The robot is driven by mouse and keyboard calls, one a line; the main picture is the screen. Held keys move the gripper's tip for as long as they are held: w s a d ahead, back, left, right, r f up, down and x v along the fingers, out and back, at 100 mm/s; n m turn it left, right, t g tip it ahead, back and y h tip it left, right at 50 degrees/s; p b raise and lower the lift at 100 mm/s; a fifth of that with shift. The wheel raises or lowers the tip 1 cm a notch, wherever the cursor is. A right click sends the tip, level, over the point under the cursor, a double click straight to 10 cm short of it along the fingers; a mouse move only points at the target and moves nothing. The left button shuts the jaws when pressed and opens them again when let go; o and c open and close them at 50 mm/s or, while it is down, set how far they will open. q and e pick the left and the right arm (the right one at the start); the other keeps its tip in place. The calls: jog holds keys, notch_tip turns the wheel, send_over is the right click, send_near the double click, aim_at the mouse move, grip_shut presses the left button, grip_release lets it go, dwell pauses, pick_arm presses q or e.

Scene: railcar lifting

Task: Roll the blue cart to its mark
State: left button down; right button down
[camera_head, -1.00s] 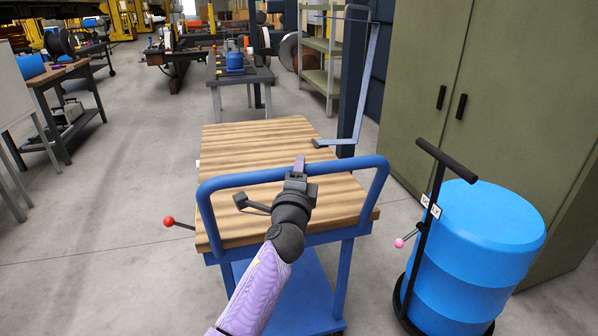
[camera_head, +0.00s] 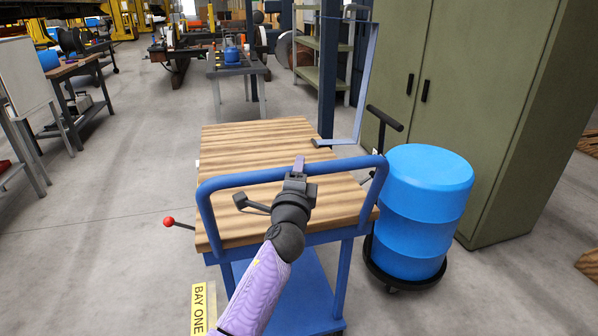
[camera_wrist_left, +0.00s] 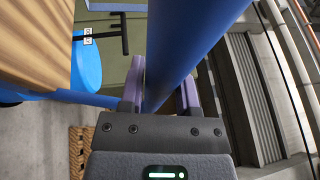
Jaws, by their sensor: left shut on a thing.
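The blue cart has a wooden top (camera_head: 255,145), a blue push handle (camera_head: 225,181) and a blue lower shelf (camera_head: 300,290). It stands upright right in front of me. My left gripper (camera_head: 298,168) is shut on the middle of the handle; the left wrist view shows the blue tube (camera_wrist_left: 180,50) between its purple fingers (camera_wrist_left: 160,92). A red-knobbed lever (camera_head: 169,221) sticks out at the cart's left side. My right gripper is not in view.
A blue drum (camera_head: 425,210) on a wheeled dolly stands close to the cart's right side, before a green cabinet (camera_head: 490,100). A thin grey-blue upright (camera_head: 366,85) rises at the cart's far right corner. Floor is open at left; a workbench (camera_head: 75,75) stands beyond.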

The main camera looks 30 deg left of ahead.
pick_arm(q)
jog(key=shift+s+d, duration=0.2)
jog(key=shift+d, duration=0.05)
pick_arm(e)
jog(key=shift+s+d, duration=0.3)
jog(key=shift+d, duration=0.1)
pick_arm(q)
jog(key=shift+a, duration=0.1)
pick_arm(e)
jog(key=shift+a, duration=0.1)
